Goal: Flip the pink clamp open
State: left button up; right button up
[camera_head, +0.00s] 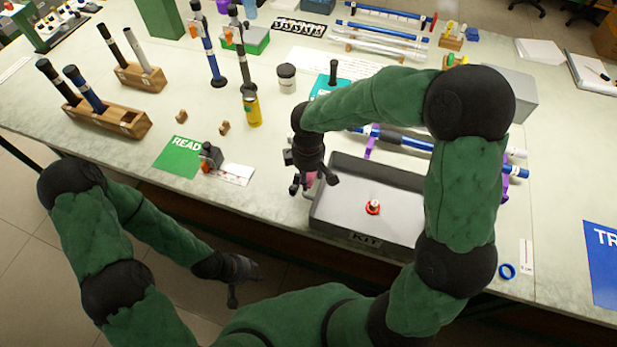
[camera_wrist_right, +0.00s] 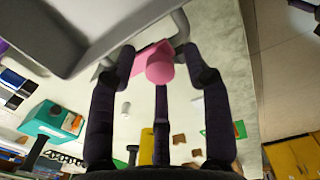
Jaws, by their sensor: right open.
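The pink clamp (camera_head: 309,179) is at the left edge of the grey KIT tray (camera_head: 325,221), partly hidden behind my right gripper in the head view. My right gripper (camera_head: 314,187) points down over it. In the right wrist view the pink clamp (camera_wrist_right: 160,67) shows a rounded knob and a flat part beside the tray wall. The open fingers of my right gripper (camera_wrist_right: 162,85) stand around the knob, with gaps at both sides. I cannot tell whether the clamp is open. My left gripper (camera_head: 236,284) hangs in front of the table, away from everything; its fingers are unclear.
A small red-and-white part (camera_head: 373,207) lies in the tray. Blue rods on purple supports (camera_head: 371,142) stand behind it. A green READY card (camera_head: 179,156) and a small black device (camera_head: 210,156) lie to the left. Wooden rod holders (camera_head: 110,117) are further left.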

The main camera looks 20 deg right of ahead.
jog(key=shift+f, duration=0.5)
grip_shut()
jog(key=shift+r, duration=0.1)
